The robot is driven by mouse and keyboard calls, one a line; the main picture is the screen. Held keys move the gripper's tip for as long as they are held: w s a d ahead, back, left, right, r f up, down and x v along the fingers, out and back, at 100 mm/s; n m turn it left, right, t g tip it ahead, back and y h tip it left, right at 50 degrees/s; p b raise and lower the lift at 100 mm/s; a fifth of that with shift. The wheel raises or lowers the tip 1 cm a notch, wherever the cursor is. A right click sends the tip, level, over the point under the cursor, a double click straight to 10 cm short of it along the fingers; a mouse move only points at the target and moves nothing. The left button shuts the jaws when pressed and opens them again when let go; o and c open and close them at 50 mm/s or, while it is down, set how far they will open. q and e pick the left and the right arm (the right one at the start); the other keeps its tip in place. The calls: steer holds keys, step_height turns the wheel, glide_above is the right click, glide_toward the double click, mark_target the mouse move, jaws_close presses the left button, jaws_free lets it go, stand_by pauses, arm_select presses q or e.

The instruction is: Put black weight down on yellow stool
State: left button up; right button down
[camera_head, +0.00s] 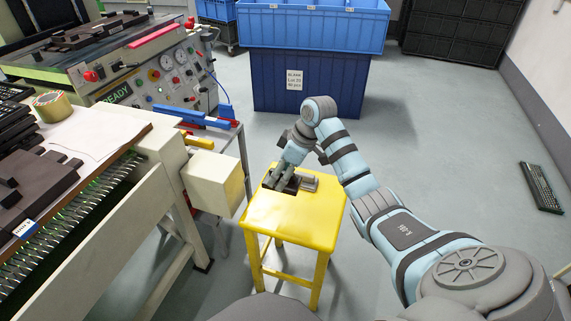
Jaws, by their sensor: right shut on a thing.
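The yellow stool (293,219) stands on the floor in the middle of the head view. My right gripper (280,182) reaches down from above over the far part of its seat. It is shut on the black weight (270,181), which shows only in part between and beside the fingers. The weight is at or just above the seat; I cannot tell if it touches. My left gripper is not in view.
A machine with a control panel (165,75) and a bench (125,215) with a white box (212,182) stand left of the stool. Blue crates (310,80) stand behind it. The near part of the seat is clear.

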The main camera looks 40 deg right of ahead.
step_height(320, 180, down, 8)
steer(key=b, duration=0.2)
steer(key=shift+b, duration=0.35)
step_height(320, 180, down, 4)
steer(key=shift+f+b, duration=0.15)
steer(key=shift+b, duration=0.9)
steer(key=shift+f, duration=0.2)
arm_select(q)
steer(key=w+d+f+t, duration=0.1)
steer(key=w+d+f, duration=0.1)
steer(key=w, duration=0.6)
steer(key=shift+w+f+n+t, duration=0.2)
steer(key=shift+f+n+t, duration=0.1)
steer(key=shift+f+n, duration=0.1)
arm_select(e)
steer(key=shift+r, duration=0.1)
steer(key=c, duration=0.8)
jaws_free()
steer(key=shift+c, duration=0.2)
steer(key=shift+o, duration=0.6)
